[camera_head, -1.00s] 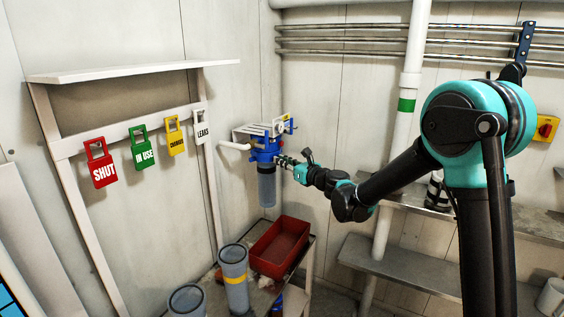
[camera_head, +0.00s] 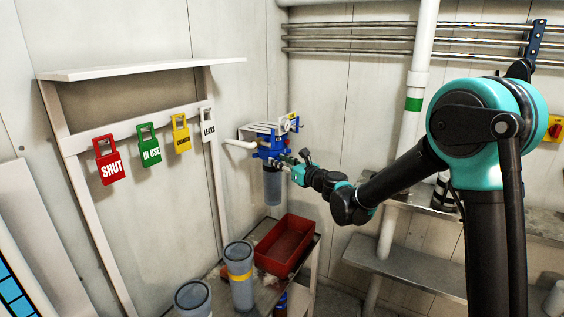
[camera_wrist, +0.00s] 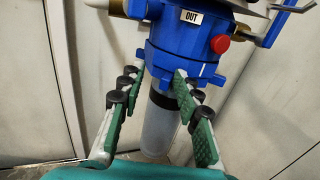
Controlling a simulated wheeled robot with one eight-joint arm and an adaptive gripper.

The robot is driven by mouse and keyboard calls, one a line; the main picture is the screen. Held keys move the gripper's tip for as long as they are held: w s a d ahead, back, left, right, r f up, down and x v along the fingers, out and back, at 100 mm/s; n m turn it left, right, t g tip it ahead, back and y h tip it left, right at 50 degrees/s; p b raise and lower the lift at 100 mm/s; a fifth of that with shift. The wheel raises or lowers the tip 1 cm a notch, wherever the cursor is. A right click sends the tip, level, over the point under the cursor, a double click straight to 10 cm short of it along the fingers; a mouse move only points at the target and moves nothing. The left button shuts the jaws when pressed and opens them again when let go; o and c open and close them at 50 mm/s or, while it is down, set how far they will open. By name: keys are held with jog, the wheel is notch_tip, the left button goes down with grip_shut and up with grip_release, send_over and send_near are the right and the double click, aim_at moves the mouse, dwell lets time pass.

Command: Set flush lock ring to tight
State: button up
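The blue filter housing (camera_head: 270,149) hangs on a wall bracket, with a translucent grey bowl (camera_head: 272,187) below it. In the wrist view, the blue lock ring (camera_wrist: 190,70) is the lugged band at the housing's lower end, above the bowl (camera_wrist: 160,126). An OUT label and a red button sit on the housing head. My gripper (camera_wrist: 160,82) is open, its green-padded fingers apart to the left and right of the bowl's top. The fingertips overlap the ring's lower edge in the picture; contact cannot be told. In the head view my gripper (camera_head: 287,164) is at the housing's right side.
A red tray (camera_head: 286,247) and grey cylinders (camera_head: 239,274) stand on a low bench below the housing. Hanging tags, including a red SHUT tag (camera_head: 109,160), are on the left rack. A white pipe (camera_head: 411,120) and metal shelves (camera_head: 410,271) are on the right.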

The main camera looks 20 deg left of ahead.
jog(key=shift+s+d, duration=0.1)
jog(key=shift+d, duration=0.25)
jog(key=v, duration=1.1)
jog(key=shift+d, duration=0.15)
